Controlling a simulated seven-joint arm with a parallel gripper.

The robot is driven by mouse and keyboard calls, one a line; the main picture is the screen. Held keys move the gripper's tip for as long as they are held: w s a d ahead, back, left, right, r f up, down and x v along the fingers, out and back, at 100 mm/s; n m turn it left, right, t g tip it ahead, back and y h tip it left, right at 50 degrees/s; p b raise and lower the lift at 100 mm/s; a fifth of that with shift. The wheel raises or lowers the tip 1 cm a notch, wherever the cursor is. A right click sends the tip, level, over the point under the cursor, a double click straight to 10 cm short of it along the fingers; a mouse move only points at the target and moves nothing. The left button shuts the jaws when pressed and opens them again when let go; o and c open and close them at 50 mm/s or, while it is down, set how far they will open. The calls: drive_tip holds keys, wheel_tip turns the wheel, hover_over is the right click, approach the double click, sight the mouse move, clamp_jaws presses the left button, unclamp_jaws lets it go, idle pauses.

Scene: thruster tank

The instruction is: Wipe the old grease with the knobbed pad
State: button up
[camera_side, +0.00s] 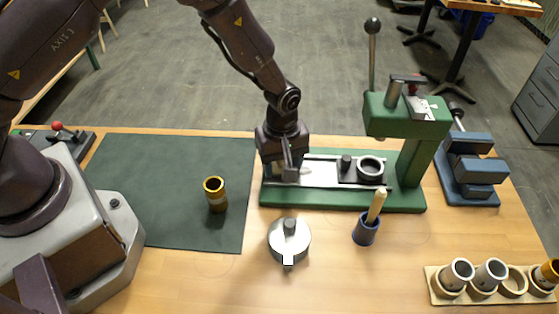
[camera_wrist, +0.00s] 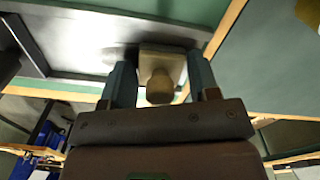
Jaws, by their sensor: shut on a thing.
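My gripper (camera_side: 288,174) is low over the left end of the green press's pale bed plate (camera_side: 318,170). In the wrist view, its two fingers (camera_wrist: 161,86) stand on either side of the knob (camera_wrist: 159,88) of a tan square pad (camera_wrist: 163,62). The gripper is shut on the knob. The pad is at the bed plate, but whether it presses on it I cannot tell. A faint dark smudge (camera_wrist: 113,55) shows on the plate beside the pad; I cannot tell whether it is grease or shadow. In the side view, the gripper mostly hides the pad.
A black block with a ring (camera_side: 370,168) sits on the bed, under the green press head (camera_side: 405,118). A blue cup with a wooden handle (camera_side: 365,232) and a silver pot (camera_side: 289,242) stand in front. A brass sleeve (camera_side: 215,194) stands on the green mat (camera_side: 170,180). A sleeve rack (camera_side: 480,292) is front right.

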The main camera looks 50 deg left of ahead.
sight(317, 173)
drive_tip(key=shift+w+d+f, duration=0.1)
drive_tip(key=shift+w+d, duration=0.55)
drive_tip(key=shift+d, duration=0.05)
drive_tip(key=shift+w+d, duration=0.8)
drive_tip(key=shift+d, duration=0.15)
drive_tip(key=shift+c, duration=1.1)
drive_tip(key=shift+w+d, duration=1.1)
drive_tip(key=shift+w, duration=0.05)
drive_tip(key=shift+a+r, duration=0.1)
drive_tip(key=shift+r, duration=3)
drive_tip(key=shift+r, duration=0.1)
drive_tip(key=shift+r, duration=1.4)
drive_tip(key=shift+c, duration=0.2)
